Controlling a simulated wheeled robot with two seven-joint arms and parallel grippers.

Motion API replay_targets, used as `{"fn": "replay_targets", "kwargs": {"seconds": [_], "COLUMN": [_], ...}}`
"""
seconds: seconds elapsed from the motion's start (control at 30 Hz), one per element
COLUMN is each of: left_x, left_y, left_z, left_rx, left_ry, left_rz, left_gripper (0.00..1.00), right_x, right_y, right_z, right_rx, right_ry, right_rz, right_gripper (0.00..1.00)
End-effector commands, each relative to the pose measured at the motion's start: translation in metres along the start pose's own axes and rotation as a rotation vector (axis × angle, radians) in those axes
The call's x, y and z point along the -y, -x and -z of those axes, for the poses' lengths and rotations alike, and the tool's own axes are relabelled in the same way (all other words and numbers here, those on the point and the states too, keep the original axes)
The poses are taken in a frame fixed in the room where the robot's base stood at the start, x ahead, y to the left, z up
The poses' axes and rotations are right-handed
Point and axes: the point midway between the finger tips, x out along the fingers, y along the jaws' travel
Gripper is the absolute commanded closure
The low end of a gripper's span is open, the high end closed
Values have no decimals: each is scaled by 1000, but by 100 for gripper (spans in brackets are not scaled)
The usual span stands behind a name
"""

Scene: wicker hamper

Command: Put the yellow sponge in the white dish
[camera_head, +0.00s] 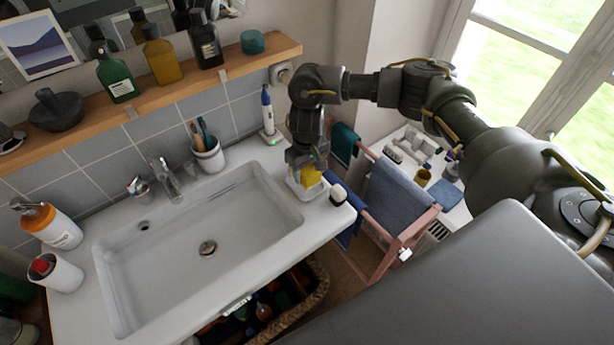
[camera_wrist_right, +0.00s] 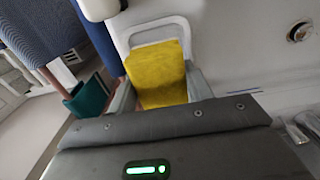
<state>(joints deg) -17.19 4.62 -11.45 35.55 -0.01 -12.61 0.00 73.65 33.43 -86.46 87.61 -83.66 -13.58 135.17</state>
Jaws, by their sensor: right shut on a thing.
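The yellow sponge (camera_head: 311,176) is between the fingers of my right gripper (camera_head: 307,168), at the right end of the sink counter. In the right wrist view the sponge (camera_wrist_right: 157,74) fills the space between the two fingertips (camera_wrist_right: 160,90), which are shut on it. The white dish (camera_head: 300,190) is directly below the sponge on the counter. Its pale rim (camera_wrist_right: 125,38) shows around the far end of the sponge in the right wrist view. I cannot tell whether the sponge touches the dish floor. My left gripper is in neither view.
A white bottle with a dark top (camera_head: 338,194) stands just right of the dish. An electric toothbrush (camera_head: 267,112) and a cup of brushes (camera_head: 207,153) stand behind. The sink basin (camera_head: 170,275) is left, and a towel rack with a blue towel (camera_head: 395,195) is right.

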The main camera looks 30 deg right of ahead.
Motion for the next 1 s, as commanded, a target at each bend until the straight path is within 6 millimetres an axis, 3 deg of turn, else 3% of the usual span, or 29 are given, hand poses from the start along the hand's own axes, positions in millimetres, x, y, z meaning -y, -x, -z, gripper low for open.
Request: {"fn": "replay_targets", "kwargs": {"seconds": [0.17, 0.57, 0.6, 0.77, 1.0], "left_x": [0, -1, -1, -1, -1], "left_y": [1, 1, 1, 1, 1], "left_z": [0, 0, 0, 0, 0], "left_rx": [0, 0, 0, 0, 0], "left_ry": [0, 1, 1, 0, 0], "left_rz": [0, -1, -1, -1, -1], "left_gripper": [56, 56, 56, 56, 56], "right_x": [1, 1, 1, 1, 1], "right_y": [-23, -28, -28, -28, -28], "right_z": [-2, -2, -2, -2, -2], "right_rx": [5, 3, 3, 3, 3], "right_ry": [0, 2, 2, 2, 2], "right_rz": [2, 1, 1, 1, 1], "right_gripper": [72, 72, 48, 28, 28]}}
